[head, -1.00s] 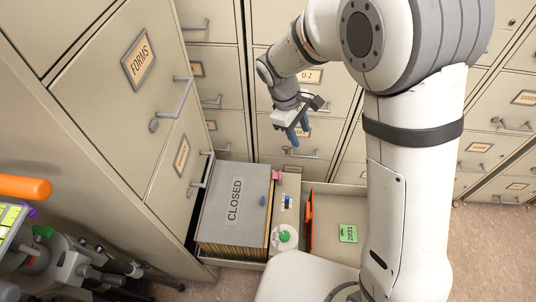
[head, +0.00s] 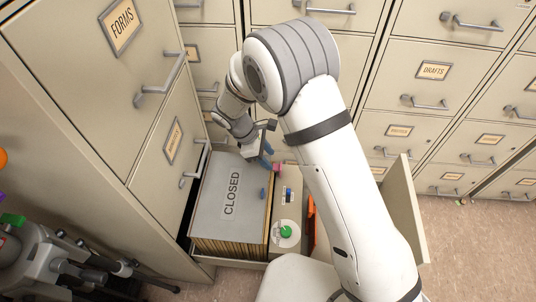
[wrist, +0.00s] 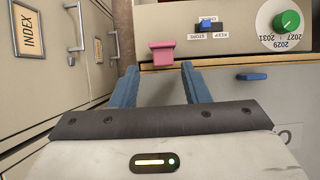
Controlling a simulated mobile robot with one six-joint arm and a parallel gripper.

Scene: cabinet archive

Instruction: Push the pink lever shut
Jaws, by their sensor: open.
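The pink lever (head: 278,167) sticks out at the far end of the panel strip in the open drawer. In the wrist view the pink lever (wrist: 162,52) shows as a pink block on a stem, just beyond and between my fingertips. My gripper (head: 266,158) is by the lever at the drawer's far end, its blue fingers pointing down. In the wrist view my gripper (wrist: 159,72) is open, with nothing between its fingers. I cannot tell whether a finger touches the lever.
A grey lid marked CLOSED (head: 230,196) covers files left of the panel. The panel also holds a blue slider (wrist: 206,25) marked STORE and KEEP, and a green dial (wrist: 287,22). An orange divider (head: 311,220) stands right of it. Cabinets rise on the left and behind.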

